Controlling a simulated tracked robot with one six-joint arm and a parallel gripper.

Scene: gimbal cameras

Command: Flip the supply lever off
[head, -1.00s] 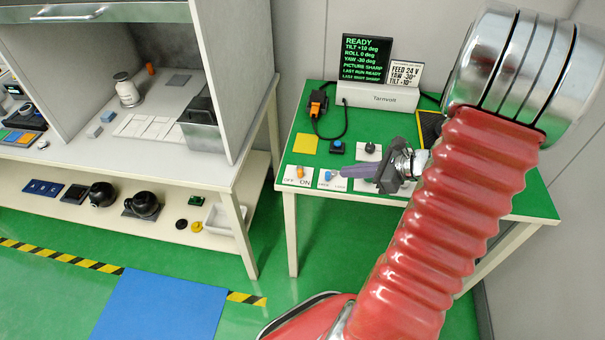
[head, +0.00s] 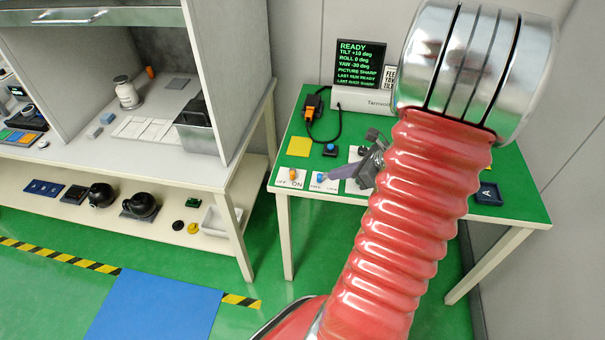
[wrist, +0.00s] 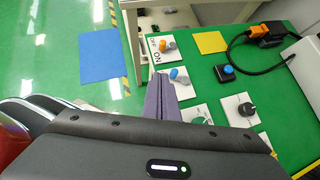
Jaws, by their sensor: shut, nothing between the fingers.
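The orange lever (head: 293,174) stands on a white plate marked OFF and ON at the front left of the green-topped table. It also shows in the wrist view (wrist: 166,46); its lean is hard to tell. Beside it on the right, a blue lever (head: 320,177) stands on another white plate. My gripper (head: 329,175) is shut and empty, its purple fingers pointing left over the blue lever's plate. In the wrist view the fingertips (wrist: 160,73) are close beside the blue lever (wrist: 179,74), short of the orange one. Whether they touch the blue lever is unclear.
A yellow square (head: 299,146), a blue button (head: 330,149) and an orange-black plug (head: 311,106) with a cable lie behind the levers. A black knob (wrist: 246,109) is on a plate at right in the wrist view. A white workbench (head: 230,170) stands left across a narrow gap.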

